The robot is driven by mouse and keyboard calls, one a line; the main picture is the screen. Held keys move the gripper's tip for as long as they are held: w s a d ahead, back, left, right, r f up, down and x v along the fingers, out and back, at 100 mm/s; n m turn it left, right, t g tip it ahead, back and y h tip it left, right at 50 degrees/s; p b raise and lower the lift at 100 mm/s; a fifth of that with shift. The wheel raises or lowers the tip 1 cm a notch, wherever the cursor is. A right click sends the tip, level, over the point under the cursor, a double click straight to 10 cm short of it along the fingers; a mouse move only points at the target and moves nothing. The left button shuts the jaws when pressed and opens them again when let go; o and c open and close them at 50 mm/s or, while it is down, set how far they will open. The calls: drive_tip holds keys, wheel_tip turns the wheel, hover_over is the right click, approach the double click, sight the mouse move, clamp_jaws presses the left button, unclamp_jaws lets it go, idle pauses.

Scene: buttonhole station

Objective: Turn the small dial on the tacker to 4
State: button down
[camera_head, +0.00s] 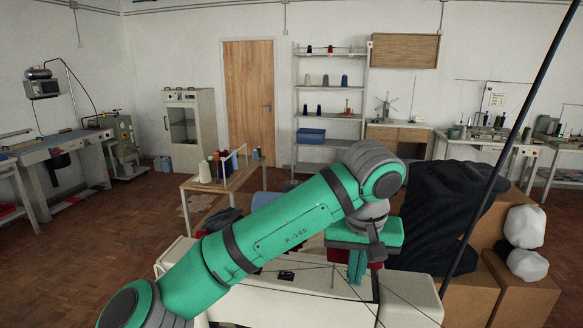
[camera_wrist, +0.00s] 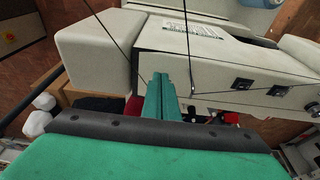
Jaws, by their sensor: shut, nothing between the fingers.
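The tacker (camera_head: 405,290) is the cream machine in front of me, partly hidden behind my arm. Its cream head (camera_wrist: 175,50) fills the upper wrist view. Two small black square fittings (camera_wrist: 242,84) and a round black one (camera_wrist: 312,107) sit along its side; I cannot tell which is the small dial or read any number. A dark fitting (camera_head: 286,275) shows on the tacker in the head view. My green gripper (camera_head: 357,268) is shut and empty. Its closed fingers (camera_wrist: 161,84) point at the tacker's head in the wrist view, to the left of the square fittings; contact is unclear.
A red part (camera_wrist: 231,118) lies near the fingers. Thin dark rods or cables (camera_wrist: 107,30) cross close by. Cardboard boxes (camera_head: 520,295) with dark cloth (camera_head: 435,215) and white bundles (camera_head: 525,227) stand at right. A thread table (camera_head: 205,188) stands behind; floor at left is clear.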

drive_tip(key=shift+d, duration=0.3)
drive_tip(key=shift+s, duration=0.1)
idle(0.5)
drive_tip(key=shift+s+r, duration=0.15)
drive_tip(key=shift+s, duration=0.1)
drive_tip(key=shift+r, duration=2.9)
drive_tip(key=shift+w, duration=0.1)
